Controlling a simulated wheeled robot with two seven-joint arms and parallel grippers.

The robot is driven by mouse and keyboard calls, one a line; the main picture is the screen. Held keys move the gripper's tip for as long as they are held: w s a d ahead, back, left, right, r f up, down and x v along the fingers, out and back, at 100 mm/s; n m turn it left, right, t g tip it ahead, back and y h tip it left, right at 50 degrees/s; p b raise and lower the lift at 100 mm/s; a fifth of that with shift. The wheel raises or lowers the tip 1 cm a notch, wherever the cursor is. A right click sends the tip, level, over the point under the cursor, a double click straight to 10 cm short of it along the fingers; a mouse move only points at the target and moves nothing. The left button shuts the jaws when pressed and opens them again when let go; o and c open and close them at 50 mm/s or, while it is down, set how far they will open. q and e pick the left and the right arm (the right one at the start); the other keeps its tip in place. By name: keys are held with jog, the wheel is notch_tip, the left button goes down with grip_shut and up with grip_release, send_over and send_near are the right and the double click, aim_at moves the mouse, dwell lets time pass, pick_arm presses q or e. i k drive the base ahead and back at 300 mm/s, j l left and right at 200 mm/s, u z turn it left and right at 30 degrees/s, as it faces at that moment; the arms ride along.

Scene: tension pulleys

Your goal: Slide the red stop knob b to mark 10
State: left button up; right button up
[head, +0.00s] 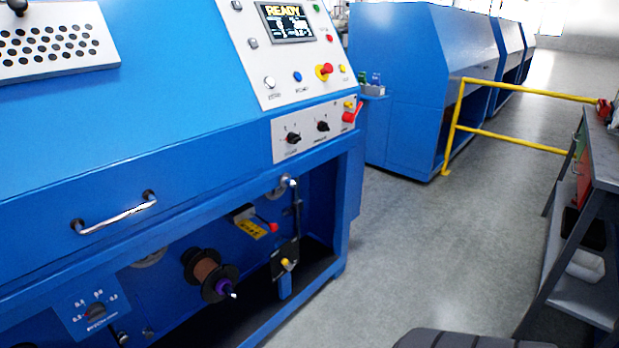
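A small red knob (273,228) sits inside the open lower bay of the blue machine, beside a yellow label (250,229). It may be stop knob b, but no letter is readable on it. Mark 10 cannot be made out. A spool with brown windings (207,275) and a purple hub (222,286) is to its lower left. A yellow knob (287,264) on a dark bracket is below it. Neither of my grippers is in view.
The control panel (292,60) has a red mushroom button (327,68) and a screen reading READY. A handle (115,213) sticks out from the machine front. A yellow railing (510,136) and a grey workbench (600,170) stand right. Grey floor (420,250) between is clear.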

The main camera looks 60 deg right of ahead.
aim_at(273, 227)
jog(key=z, duration=1.65)
